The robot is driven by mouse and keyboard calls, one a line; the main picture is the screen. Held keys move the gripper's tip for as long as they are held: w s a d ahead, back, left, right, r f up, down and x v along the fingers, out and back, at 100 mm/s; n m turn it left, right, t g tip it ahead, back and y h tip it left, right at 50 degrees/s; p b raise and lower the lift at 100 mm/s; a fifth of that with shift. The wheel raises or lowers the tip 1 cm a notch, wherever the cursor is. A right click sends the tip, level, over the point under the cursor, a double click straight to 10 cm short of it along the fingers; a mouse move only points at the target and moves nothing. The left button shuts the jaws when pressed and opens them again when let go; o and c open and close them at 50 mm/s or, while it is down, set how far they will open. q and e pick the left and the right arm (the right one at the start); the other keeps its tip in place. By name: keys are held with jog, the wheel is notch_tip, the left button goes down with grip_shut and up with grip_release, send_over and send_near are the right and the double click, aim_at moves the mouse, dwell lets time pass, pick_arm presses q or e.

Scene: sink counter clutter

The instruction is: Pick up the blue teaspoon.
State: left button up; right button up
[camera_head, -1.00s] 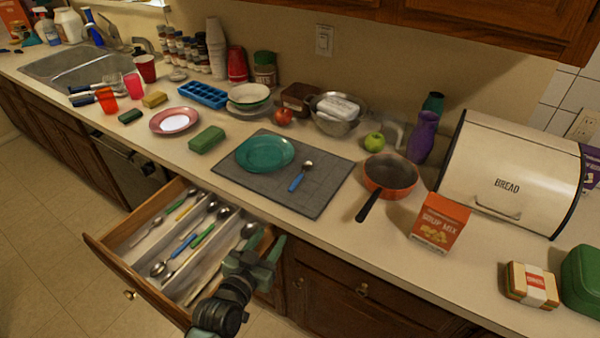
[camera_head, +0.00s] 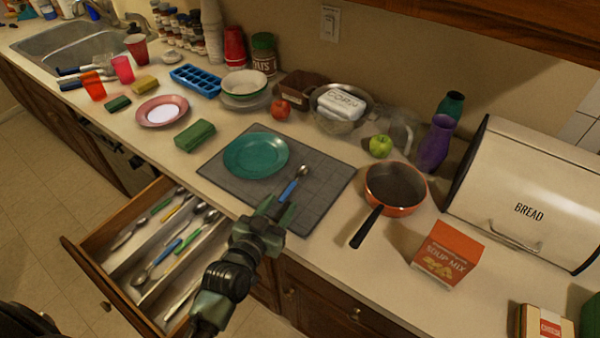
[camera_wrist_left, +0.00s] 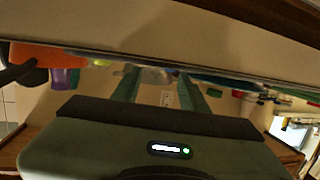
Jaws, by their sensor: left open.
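A blue-handled teaspoon (camera_head: 289,189) lies on the grey mat (camera_head: 322,185), to the right of the teal plate (camera_head: 256,155). Its metal bowl points to the back right and its handle toward the front. My left gripper (camera_head: 277,207) is open at the mat's front edge, by the handle's near end. I cannot tell whether it touches the handle. The open fingers also show in the left wrist view (camera_wrist_left: 158,92), where I cannot make out the spoon clearly. My right gripper is not in view.
An open drawer (camera_head: 98,247) below the counter holds several spoons and other cutlery, some blue-handled. A pan (camera_head: 397,189) and a soup mix box (camera_head: 446,254) stand right of the mat. A green sponge (camera_head: 195,135) lies left of it.

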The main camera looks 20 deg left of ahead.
aim_at(291, 187)
pick_arm(q)
jog(key=shift+w, duration=0.4)
jog(key=shift+w+d, duration=0.15)
jog(key=shift+w, duration=0.55)
jog(key=x, duration=0.1)
jog(key=p+x, duration=0.1)
jog(key=x, duration=0.1)
jog(key=p+x, duration=0.1)
jog(key=x, duration=0.1)
jog(key=shift+w+a, duration=0.3)
jog(key=shift+a, duration=0.05)
jog(key=shift+w, duration=0.15)
jog(key=shift+d+f, duration=0.1)
jog(key=shift+f, duration=0.1)
grip_shut()
